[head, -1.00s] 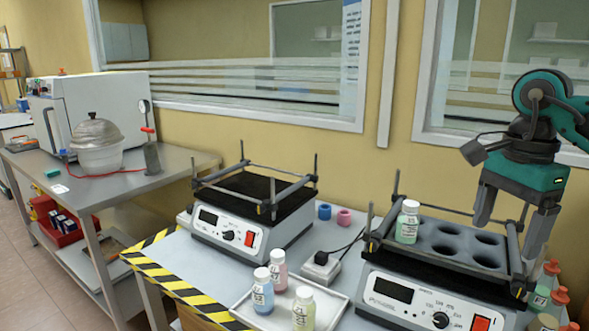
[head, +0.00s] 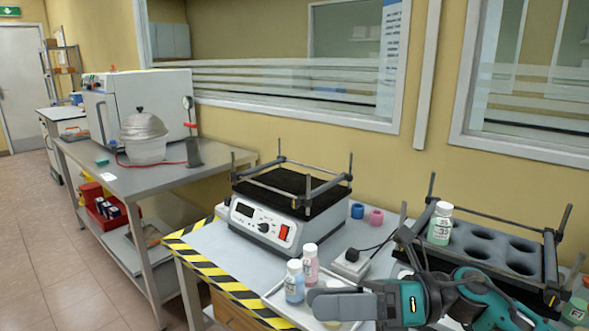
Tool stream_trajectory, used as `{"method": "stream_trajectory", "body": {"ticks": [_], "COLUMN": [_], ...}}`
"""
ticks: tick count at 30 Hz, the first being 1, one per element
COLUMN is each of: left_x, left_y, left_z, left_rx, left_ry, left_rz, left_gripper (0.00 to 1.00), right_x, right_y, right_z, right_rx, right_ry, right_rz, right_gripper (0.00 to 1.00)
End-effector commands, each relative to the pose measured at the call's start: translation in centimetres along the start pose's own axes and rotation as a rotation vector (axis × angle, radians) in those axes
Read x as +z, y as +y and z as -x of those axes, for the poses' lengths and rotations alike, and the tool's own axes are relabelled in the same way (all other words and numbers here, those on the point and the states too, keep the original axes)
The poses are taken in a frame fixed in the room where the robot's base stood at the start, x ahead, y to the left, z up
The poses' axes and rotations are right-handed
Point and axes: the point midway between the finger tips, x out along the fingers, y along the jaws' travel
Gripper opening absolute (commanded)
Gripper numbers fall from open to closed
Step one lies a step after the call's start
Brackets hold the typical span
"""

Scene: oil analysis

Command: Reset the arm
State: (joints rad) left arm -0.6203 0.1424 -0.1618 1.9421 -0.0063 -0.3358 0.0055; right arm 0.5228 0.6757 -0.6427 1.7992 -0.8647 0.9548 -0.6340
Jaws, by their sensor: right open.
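My right arm is folded low at the bottom right of the head view. Its right gripper (head: 332,301) points left over the front of the white tray (head: 273,298), open, with nothing seen between the fingers. It hides much of the tray and most of one bottle there. A blue bottle (head: 294,283) and a pink bottle (head: 310,262) stand on the tray, just beyond the gripper in the picture. My left gripper is not in view.
A shaker with a black pad (head: 291,189) stands at the table's middle. The right shaker's holed rack (head: 480,241) holds one white-capped bottle (head: 440,223); my arm covers its front. Blue (head: 357,211) and pink (head: 376,217) rings lie between them. Striped tape (head: 215,275) marks the table's left edge.

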Motion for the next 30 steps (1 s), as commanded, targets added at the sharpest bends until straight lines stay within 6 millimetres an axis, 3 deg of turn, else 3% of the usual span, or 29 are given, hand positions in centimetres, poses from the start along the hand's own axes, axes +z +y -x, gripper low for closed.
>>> {"method": "stream_trajectory", "body": {"ticks": [2, 5, 8, 11, 14, 18, 21, 24, 27, 30], "left_x": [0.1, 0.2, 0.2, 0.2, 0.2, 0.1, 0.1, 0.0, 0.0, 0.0], "left_y": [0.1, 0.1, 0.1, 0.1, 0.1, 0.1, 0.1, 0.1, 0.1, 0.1], "left_z": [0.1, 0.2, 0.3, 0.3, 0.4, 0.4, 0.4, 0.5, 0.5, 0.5], "left_rx": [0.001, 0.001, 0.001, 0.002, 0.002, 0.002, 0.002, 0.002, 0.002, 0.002], "left_ry": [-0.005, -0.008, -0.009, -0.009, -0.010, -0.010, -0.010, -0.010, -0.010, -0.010], "left_rz": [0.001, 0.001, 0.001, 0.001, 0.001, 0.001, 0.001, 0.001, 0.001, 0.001], "left_gripper": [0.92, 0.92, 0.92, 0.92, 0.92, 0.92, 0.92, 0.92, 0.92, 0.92], "right_x": [0.1, 0.3, -0.6, -3.0, -7.3, -15.8, -22.0, -26.6, -29.4, -30.6], "right_y": [-0.4, -1.8, -4.0, -6.8, -9.4, -11.8, -12.0, -11.5, -10.9, -10.6], "right_z": [-0.7, -0.2, 1.3, 3.6, 6.1, 9.6, 11.3, 12.2, 12.6, 12.8], "right_rx": [0.028, 0.044, 0.051, 0.047, 0.032, -0.002, -0.030, -0.054, -0.070, -0.075], "right_ry": [-0.195, -0.438, -0.679, -0.919, -1.160, -1.498, -1.704, -1.851, -1.941, -1.981], "right_rz": [-0.199, -0.462, -0.742, -1.033, -1.328, -1.731, -1.964, -2.120, -2.211, -2.250], "right_gripper": [0.83, 0.83, 0.83, 0.83, 0.83, 0.83, 0.83, 0.83, 0.83, 0.83]}}
